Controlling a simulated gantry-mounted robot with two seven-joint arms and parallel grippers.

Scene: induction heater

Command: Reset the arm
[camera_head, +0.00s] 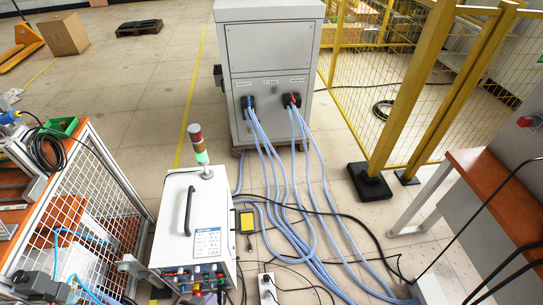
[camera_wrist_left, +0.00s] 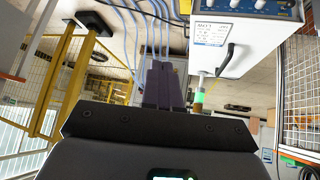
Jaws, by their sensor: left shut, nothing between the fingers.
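My left gripper (camera_wrist_left: 160,68) shows clearly in the left wrist view. Its two dark purple fingers lie together, shut, with nothing between them. In that view, which is turned upside down, the white heater box (camera_wrist_left: 245,35) stands right of the fingers and apart from them in the picture. In the head view the white heater box (camera_head: 192,222) stands on the floor with a black handle on top and coloured connectors along its front. In the head view my left gripper is hard to make out at the bottom edge. My right gripper is not seen.
A grey cabinet (camera_head: 268,60) stands behind, with blue hoses (camera_head: 285,180) running forward over the floor. A signal lamp (camera_head: 197,145) rises from the box. A mesh-sided workbench (camera_head: 110,180) stands left. Yellow fencing (camera_head: 415,90) and an orange-topped bench (camera_head: 485,170) stand right.

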